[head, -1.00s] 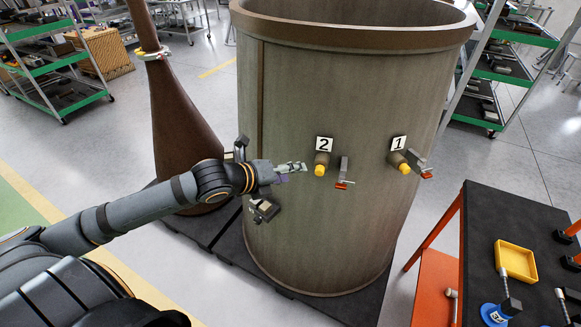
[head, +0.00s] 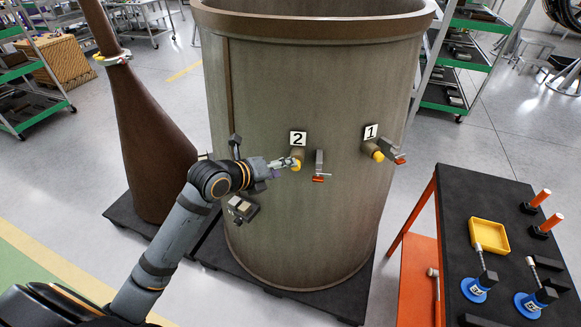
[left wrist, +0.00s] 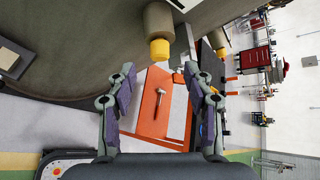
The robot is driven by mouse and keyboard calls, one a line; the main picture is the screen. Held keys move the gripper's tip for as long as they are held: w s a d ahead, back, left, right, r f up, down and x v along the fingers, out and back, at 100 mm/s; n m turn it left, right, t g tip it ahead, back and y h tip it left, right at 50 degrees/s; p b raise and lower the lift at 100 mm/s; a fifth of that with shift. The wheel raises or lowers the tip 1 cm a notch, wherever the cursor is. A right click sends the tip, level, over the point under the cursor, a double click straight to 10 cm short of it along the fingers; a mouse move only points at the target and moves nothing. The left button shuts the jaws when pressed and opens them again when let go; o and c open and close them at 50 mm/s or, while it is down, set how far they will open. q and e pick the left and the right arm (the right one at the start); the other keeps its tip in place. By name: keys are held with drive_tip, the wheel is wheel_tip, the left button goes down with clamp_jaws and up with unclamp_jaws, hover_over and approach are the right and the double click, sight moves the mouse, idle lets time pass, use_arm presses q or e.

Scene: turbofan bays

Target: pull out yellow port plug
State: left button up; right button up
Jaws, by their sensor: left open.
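Two yellow plugs stick out of brown ports on the large grey-brown drum (head: 310,220). One yellow plug (head: 296,165) is under label 2, the other yellow plug (head: 377,156) under label 1. My left gripper (head: 283,163) is at the label 2 plug, coming from the left and partly overlapping it in the head view. In the left wrist view the open left gripper (left wrist: 160,72) points at a yellow plug (left wrist: 160,50) in its port. The plug lies centred just beyond the fingertips; I cannot tell whether they touch. My right gripper is out of view.
A lever with a red handle (head: 321,178) is just right of the label 2 plug; another red-tipped lever (head: 399,159) is beside label 1. At right, a black-topped orange cart (head: 445,215) carries a yellow tray (head: 489,236) and blue-based tools. A brown cone (head: 150,140) stands left.

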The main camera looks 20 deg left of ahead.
use_arm(q)
drive_tip(key=p+x, duration=0.1)
drive_tip(key=x, duration=0.3)
drive_tip(key=shift+w+d+f, duration=0.15)
drive_tip(key=shift+w+f, duration=0.05)
drive_tip(key=shift+w, duration=0.1)
clamp_jaws()
drive_tip(key=shift+s+d, duration=0.25)
drive_tip(key=shift+s, duration=1)
drive_tip(key=shift+s+d, duration=0.25)
drive_tip(key=shift+s, duration=1)
